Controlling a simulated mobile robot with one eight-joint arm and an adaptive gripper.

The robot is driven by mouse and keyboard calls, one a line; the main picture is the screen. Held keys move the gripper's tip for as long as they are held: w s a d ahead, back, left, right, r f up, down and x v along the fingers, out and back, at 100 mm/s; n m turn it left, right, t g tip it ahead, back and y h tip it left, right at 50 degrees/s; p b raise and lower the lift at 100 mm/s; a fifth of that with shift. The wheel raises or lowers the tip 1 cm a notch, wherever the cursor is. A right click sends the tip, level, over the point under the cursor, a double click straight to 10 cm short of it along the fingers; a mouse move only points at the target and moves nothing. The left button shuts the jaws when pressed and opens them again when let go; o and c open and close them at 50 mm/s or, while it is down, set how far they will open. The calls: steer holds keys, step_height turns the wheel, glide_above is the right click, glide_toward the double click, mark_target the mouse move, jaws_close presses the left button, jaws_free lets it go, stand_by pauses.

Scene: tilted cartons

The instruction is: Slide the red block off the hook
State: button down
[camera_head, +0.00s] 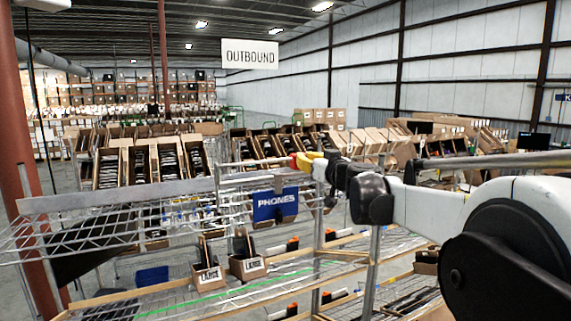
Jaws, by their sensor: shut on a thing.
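A thin grey rod (252,163), which looks like the hook, runs left from the red block above the shelf.
A wire shelf rack (100,205) with a blue PHONES sign (276,204) stands below my gripper. Small labelled cartons (208,277) sit on its lower level. Another grey bar (490,161) crosses at right. Tilted cartons (140,165) fill racks behind.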

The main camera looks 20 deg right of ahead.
steer(key=d, duration=0.3)
steer(key=shift+d+r, duration=0.1)
steer(key=shift+d, duration=0.3)
steer(key=c, duration=1.8)
jaws_free()
steer(key=o, duration=0.3)
steer(key=shift+d, duration=0.25)
steer(key=shift+o, duration=0.2)
steer(key=s, duration=1.2)
